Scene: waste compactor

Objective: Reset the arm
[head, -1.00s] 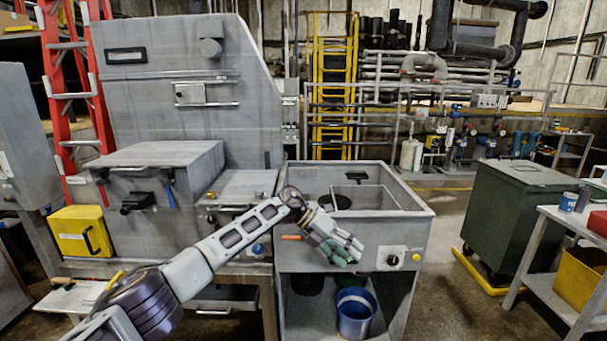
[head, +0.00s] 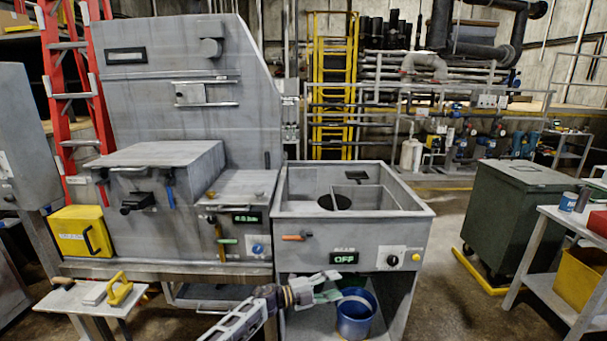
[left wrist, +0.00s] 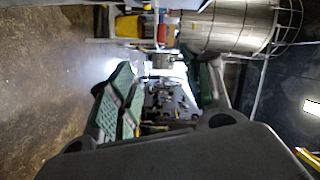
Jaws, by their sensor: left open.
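My left arm comes in low from the bottom of the head view. My left gripper (head: 330,287) is open and empty, in front of the lower part of the grey sink-like unit (head: 283,222), near the blue bucket (head: 354,318). In the left wrist view, the green-padded fingers of the left gripper (left wrist: 163,92) stand apart with nothing between them. My right gripper is in neither view.
The unit's display (head: 344,258) reads OFF, beside a black knob and a yellow button. The large grey compactor (head: 190,70) stands left. A small table (head: 62,298) holds a yellow-handled tool (head: 119,289). A green bin (head: 515,215) stands right; floor between is clear.

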